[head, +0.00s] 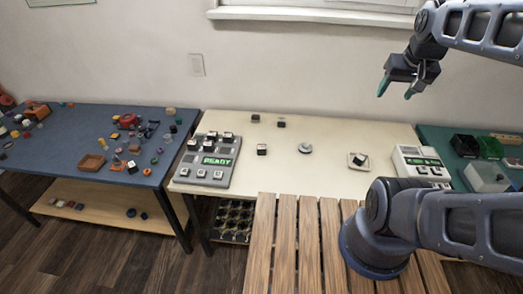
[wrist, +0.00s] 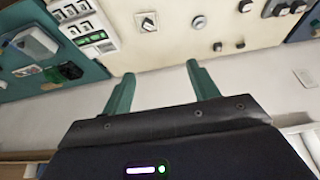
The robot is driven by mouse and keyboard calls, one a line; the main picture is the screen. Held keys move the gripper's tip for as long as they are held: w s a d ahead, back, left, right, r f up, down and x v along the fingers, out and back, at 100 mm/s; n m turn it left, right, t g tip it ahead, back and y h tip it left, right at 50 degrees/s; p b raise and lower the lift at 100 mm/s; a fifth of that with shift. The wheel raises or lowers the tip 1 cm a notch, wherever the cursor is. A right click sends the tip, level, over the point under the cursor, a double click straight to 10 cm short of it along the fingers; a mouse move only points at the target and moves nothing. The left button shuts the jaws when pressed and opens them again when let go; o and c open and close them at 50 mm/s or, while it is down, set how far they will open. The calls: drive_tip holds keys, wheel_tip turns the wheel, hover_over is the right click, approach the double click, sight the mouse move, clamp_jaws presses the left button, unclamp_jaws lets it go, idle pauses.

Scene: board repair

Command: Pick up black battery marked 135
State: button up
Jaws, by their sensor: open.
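Several small black blocks with pale tops, likely batteries, are on the cream table (head: 330,135). One block (head: 262,149) stands mid-table, two (head: 255,118) (head: 281,122) stand at the back, and one (head: 359,159) rests tilted on a small pale plate. No marking is legible, so I cannot tell which is 135. In the wrist view, two back blocks (wrist: 217,47) (wrist: 240,45) lie beyond my fingers, and the tilted block (wrist: 148,24) is farther off. My gripper (head: 396,90) is open and empty, high above the table's right back, touching nothing.
A grey device (head: 218,180) with a green display and black blocks stands left on the cream table. A white device (head: 405,160) stands right. A round grey disc (head: 305,148) lies between. A blue table (head: 80,130) holds clutter. A slatted wooden surface (head: 305,240) is in front.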

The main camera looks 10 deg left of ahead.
drive_tip(key=shift+o, duration=0.4)
drive_tip(key=shift+w, duration=0.1)
idle(0.3)
drive_tip(key=w+a+f+n+g, duration=0.2)
drive_tip(key=w+a+n, duration=0.4)
drive_tip(key=w, duration=0.5)
drive_tip(key=n+g+h, duration=0.2)
drive_tip(key=n+h, duration=0.2)
drive_tip(key=n, duration=0.9)
hover_over(260, 146)
drive_tip(key=a, duration=0.3)
wheel_tip(260, 146, down, 32)
drive_tip(key=shift+h, duration=0.3)
drive_tip(key=x, duration=0.5)
drive_tip(key=shift+s+a+f, duration=0.2)
drive_tip(key=shift+f, duration=0.05)
drive_tip(key=shift+s+a+x, duration=0.1)
drive_tip(key=shift+s+x, duration=0.05)
drive_tip(key=shift+x, duration=1.1)
drive_tip(key=shift+s+a+x, duration=0.1)
drive_tip(key=shift+x, duration=1.2)
